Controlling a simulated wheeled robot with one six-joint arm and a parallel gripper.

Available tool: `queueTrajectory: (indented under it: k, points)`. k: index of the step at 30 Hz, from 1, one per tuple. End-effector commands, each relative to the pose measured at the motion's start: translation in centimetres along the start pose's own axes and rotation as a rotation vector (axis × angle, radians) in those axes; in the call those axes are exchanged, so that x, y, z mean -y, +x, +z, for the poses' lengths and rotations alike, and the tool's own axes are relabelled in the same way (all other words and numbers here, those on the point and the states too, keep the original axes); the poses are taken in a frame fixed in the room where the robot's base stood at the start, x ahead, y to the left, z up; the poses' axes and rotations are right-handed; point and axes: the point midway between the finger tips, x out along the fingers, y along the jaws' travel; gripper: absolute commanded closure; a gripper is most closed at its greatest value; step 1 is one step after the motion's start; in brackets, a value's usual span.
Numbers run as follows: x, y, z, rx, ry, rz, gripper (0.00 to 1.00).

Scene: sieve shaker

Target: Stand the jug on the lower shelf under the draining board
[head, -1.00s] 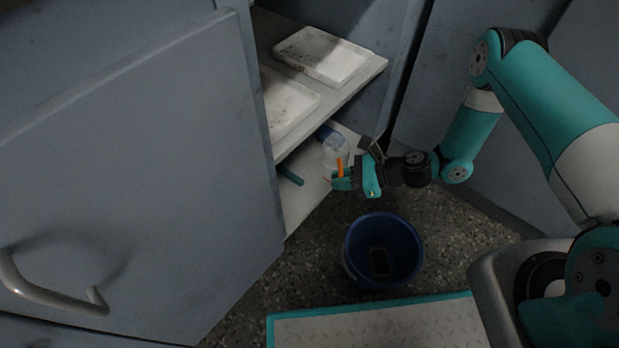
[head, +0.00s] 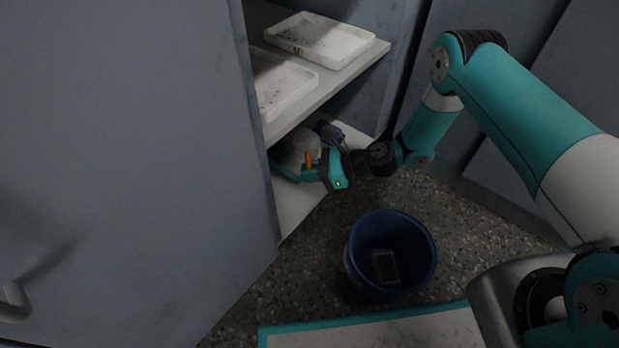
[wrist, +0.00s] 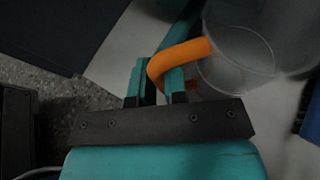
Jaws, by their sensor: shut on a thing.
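The jug is a clear, see-through vessel (head: 298,146) with an orange handle (head: 308,159). It is inside the open cabinet, over the lower shelf (head: 301,205) and below the upper shelf. My gripper (head: 318,172) reaches in from the right and is shut on the orange handle. In the wrist view the handle (wrist: 180,58) passes between the fingers (wrist: 160,82), and the clear body (wrist: 236,58) is beyond them. I cannot tell whether the jug's base touches the lower shelf. The upper shelf edge (head: 325,94) is close above the jug.
White trays (head: 325,40) and (head: 285,84) lie on the upper shelf. A dark blue object (head: 328,131) is behind the jug on the lower shelf. The open cabinet door (head: 130,160) fills the left. A blue bucket (head: 352,262) holding a dark slab (head: 385,267) stands on the floor.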

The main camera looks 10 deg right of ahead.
Motion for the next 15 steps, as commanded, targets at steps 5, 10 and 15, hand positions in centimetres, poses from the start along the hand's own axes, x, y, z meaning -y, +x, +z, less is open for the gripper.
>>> queueTrajectory:
  k: [5, 10, 15]
  points:
    - [0.13, 0.22, -0.05, 0.001, -0.001, 0.000, 1.00]
    - [0.12, 0.27, -0.16, 0.001, -0.001, 0.000, 1.00]
    - [0.11, 0.32, -0.31, 0.001, -0.001, 0.000, 0.66]
